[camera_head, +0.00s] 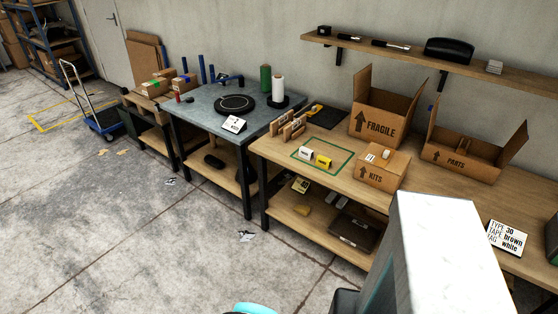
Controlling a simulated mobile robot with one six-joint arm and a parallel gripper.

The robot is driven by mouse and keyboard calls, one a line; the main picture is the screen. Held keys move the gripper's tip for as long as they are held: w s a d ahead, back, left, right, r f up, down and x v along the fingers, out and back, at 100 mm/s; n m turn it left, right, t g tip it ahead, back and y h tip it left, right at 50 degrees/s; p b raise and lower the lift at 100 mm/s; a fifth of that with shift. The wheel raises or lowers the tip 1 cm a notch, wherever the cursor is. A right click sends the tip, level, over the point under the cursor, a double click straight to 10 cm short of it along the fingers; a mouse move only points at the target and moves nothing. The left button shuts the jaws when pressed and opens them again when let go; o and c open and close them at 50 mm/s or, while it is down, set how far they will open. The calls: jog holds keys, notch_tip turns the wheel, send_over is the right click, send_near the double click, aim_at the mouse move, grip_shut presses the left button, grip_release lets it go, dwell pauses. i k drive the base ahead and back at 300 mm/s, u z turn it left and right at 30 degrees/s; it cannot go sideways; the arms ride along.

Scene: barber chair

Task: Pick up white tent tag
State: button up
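A small white tent tag (306,154) stands on the wooden workbench (345,177), inside a green outlined rectangle (341,167). A yellow tent tag (323,161) stands just to its right in the same outline. Both are small in the picture, and both carry dark print that I cannot read. My gripper is not in view, so I cannot see whether it is open or shut. Nothing covers the white tag.
Cartons marked FRAGILE (378,112), KITS (382,168) and PARTS (465,155) stand right of the tags. Brown pieces (289,129) stand behind. A grey table (205,112) is left. A large white block, possibly mine, fills the lower right. Floor at left is mostly clear.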

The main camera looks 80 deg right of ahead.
aim_at(305, 152)
jog(key=u, duration=0.75)
jog(key=k, duration=1.4)
jog(key=z, duration=1.1)
jog(key=i, duration=0.2)
jog(key=u, duration=0.1)
